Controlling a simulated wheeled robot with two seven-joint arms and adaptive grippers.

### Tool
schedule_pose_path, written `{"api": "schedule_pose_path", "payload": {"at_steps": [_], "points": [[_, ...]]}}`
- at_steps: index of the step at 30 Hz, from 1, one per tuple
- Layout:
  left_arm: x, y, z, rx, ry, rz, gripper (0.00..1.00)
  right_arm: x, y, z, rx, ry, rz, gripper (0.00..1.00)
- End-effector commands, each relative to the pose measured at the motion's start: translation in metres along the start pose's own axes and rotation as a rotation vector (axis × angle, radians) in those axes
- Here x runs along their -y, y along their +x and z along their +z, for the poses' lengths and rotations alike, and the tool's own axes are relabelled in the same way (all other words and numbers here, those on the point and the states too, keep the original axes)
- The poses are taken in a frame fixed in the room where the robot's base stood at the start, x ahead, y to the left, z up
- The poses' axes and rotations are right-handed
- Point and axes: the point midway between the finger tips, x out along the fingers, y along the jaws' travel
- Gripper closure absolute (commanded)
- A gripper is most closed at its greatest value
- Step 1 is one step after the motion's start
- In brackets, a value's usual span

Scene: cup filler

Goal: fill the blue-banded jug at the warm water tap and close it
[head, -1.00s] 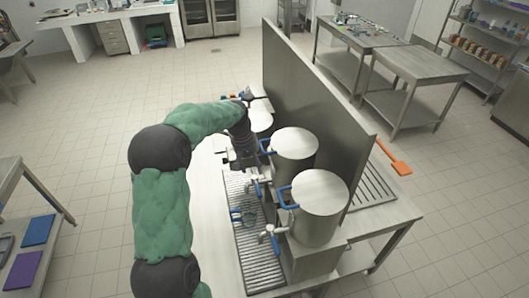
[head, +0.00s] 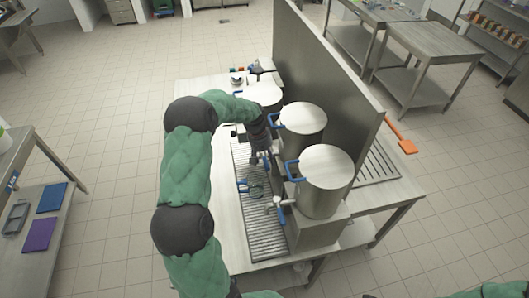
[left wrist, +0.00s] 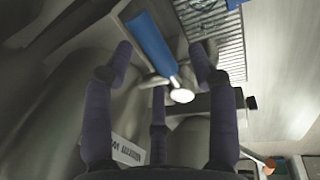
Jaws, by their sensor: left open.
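The clear jug (head: 256,191) with blue on it stands on the drip grate, below and in front of the middle urn. My left gripper (head: 262,152) is beside the middle urn (head: 303,122), near its tap, which the gripper mostly hides. In the left wrist view the left gripper (left wrist: 160,62) has its fingers spread. A blue bar with a pale round end (left wrist: 181,95) lies between the fingers; I cannot tell whether they touch it. A white label (left wrist: 128,150), only partly readable, shows beside the fingers. My right gripper is out of view.
The near urn (head: 326,178) has a tap (head: 277,204) over the grate (head: 262,232). A far urn (head: 263,95) stands behind. A tall steel panel (head: 330,75) backs the urns. The counter left of the grate is clear. An orange paddle (head: 400,136) lies beyond the panel.

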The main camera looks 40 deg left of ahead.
Motion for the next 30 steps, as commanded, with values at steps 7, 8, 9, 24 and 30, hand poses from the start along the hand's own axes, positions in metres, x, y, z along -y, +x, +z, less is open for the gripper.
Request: {"api": "schedule_pose_path", "payload": {"at_steps": [7, 8, 9, 24, 30], "points": [[0.000, 0.000, 0.000, 0.000, 0.000, 0.000, 0.48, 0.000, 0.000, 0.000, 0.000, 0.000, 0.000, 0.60], [0.000, 0.000, 0.000, 0.000, 0.000, 0.000, 0.56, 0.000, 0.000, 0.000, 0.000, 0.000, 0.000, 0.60], [0.000, 0.000, 0.000, 0.000, 0.000, 0.000, 0.68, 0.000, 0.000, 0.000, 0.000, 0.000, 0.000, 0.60], [0.004, 0.000, -0.001, 0.015, 0.082, 0.001, 1.00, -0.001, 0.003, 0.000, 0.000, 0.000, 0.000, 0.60], [0.011, -0.001, -0.003, 0.047, 0.249, 0.001, 1.00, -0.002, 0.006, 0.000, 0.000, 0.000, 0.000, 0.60]]}}
